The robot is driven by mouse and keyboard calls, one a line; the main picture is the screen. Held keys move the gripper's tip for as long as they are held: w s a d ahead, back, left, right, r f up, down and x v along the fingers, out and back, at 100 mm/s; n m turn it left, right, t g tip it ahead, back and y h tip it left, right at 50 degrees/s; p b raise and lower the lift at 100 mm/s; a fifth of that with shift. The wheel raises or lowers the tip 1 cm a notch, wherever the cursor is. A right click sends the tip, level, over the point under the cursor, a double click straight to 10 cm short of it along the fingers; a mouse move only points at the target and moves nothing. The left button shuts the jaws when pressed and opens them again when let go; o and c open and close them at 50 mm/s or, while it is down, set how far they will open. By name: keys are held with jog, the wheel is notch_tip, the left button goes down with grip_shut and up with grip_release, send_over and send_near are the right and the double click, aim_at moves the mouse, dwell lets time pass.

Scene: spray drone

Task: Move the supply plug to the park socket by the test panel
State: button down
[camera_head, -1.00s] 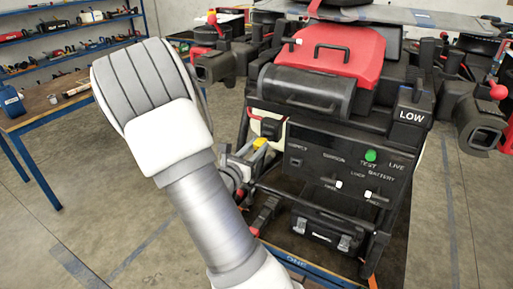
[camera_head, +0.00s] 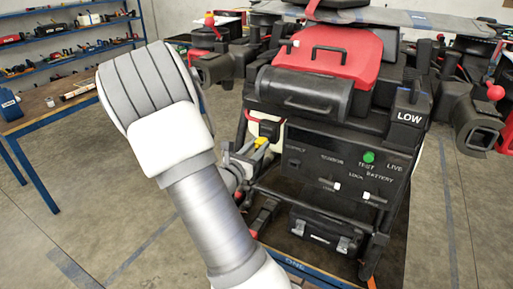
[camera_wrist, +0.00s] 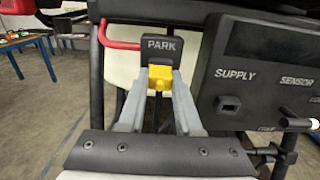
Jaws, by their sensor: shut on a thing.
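The yellow supply plug (camera_wrist: 159,83) is between the two grey fingers of my gripper (camera_wrist: 160,74) in the wrist view. My gripper is shut on it. The plug is directly below the black park socket block (camera_wrist: 161,44) marked PARK; I cannot tell how deep it sits in it. The plug also shows as a yellow spot in the head view (camera_head: 262,142), beside the left edge of the test panel (camera_head: 340,160). The supply socket (camera_wrist: 229,104), under the word SUPPLY on the panel, is an empty opening.
A red tube (camera_wrist: 118,42) runs left from the park block. The panel's switch lever (camera_wrist: 297,119) sticks out at right. A black case (camera_head: 318,230) lies below the panel in the frame. A workbench (camera_head: 60,110) stands at left, with open floor between.

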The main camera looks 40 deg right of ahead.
jog(key=shift+d, duration=0.25)
jog(key=c, duration=0.5)
grip_release()
jog(key=shift+w, duration=0.1)
jog(key=shift+a, duration=0.1)
jog(key=b+v, duration=0.1)
jog(key=v, duration=1.6)
jog(key=shift+a, duration=0.1)
